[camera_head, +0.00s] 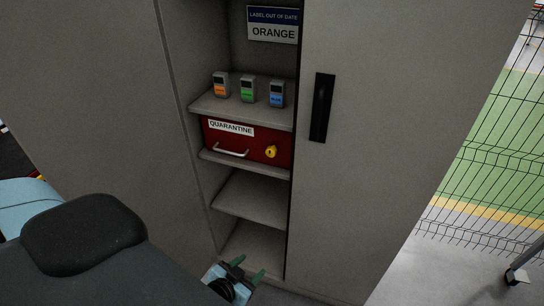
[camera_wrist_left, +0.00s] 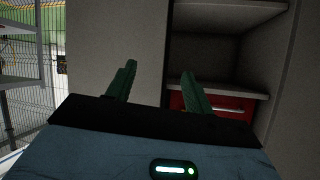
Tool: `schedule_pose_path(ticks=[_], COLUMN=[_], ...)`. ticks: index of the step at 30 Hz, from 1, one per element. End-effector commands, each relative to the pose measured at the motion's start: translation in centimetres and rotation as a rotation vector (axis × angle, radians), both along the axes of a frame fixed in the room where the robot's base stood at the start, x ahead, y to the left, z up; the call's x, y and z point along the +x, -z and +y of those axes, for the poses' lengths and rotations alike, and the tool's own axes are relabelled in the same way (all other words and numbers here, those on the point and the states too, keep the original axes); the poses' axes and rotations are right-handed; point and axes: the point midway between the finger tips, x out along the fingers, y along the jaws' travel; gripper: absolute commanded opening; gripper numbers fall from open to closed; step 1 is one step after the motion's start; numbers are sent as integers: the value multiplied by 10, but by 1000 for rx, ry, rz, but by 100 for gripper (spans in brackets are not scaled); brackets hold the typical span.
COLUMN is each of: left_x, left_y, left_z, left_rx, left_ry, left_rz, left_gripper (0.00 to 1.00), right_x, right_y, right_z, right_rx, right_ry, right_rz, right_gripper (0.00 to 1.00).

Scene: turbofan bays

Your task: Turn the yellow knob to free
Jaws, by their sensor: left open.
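The yellow knob (camera_head: 271,152) sits on the right part of the front of a red drawer box (camera_head: 247,151) labelled QUARANTINE, on a shelf of the open cabinet. A pale bar handle (camera_head: 231,150) is left of the knob. My left gripper (camera_head: 247,268) is open and empty, low in front of the cabinet, below and apart from the knob. In the left wrist view its green fingers (camera_wrist_left: 158,92) stand spread, with part of the red box (camera_wrist_left: 222,104) behind the right finger. The knob cannot be made out there. My right gripper is not in view.
Three small devices, orange (camera_head: 221,85), green (camera_head: 248,90) and blue (camera_head: 277,94), stand on the shelf above the box. A sign reading ORANGE (camera_head: 273,25) hangs higher up. The cabinet door (camera_head: 385,120) with a black handle (camera_head: 321,107) is at right. Lower shelves (camera_head: 252,195) are empty.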

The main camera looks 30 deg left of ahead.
Motion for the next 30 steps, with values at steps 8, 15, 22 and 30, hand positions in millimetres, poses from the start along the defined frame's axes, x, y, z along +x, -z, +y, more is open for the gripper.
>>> schedule_pose_path(ticks=[8,15,22,30], left_x=[141,194,202,221], left_y=[-84,-142,-154,-155], left_z=[68,97,103,107], left_rx=[60,71,72,73], left_ry=[-118,-173,-183,-183], left_rz=[-302,-450,-475,-476], left_gripper=[52,52,52,52], right_x=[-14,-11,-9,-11], right_y=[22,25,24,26], right_z=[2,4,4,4], right_rx=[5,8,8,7], right_ry=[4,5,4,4], right_rz=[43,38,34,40], right_gripper=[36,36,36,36])
